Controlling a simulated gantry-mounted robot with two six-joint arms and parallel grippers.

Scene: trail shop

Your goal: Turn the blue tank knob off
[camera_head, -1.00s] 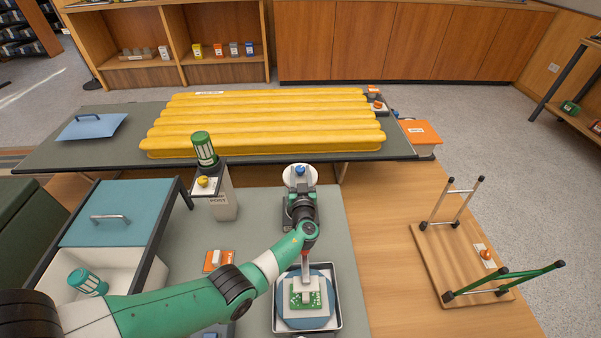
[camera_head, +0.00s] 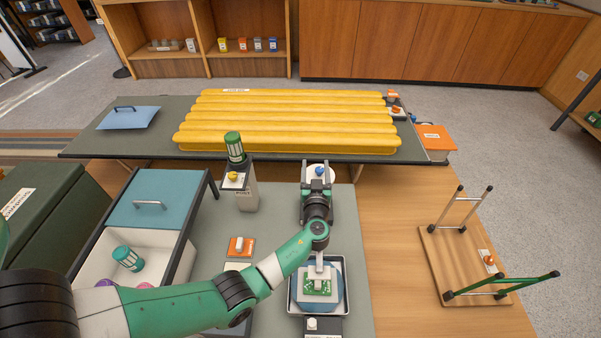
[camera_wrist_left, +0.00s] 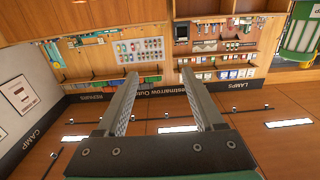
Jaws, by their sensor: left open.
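The blue knob (camera_head: 319,170) sits on a round white top, on a dark stand behind the tray. My left gripper (camera_head: 318,192) is at the end of the green arm, just in front of the knob in the head view. I cannot tell whether it touches the knob. In the left wrist view the two fingers (camera_wrist_left: 160,73) are apart with nothing between them, and the knob does not show there. My right gripper is not in view.
A yellow ribbed pad (camera_head: 290,120) lies behind. An open box (camera_head: 97,262) is at left.

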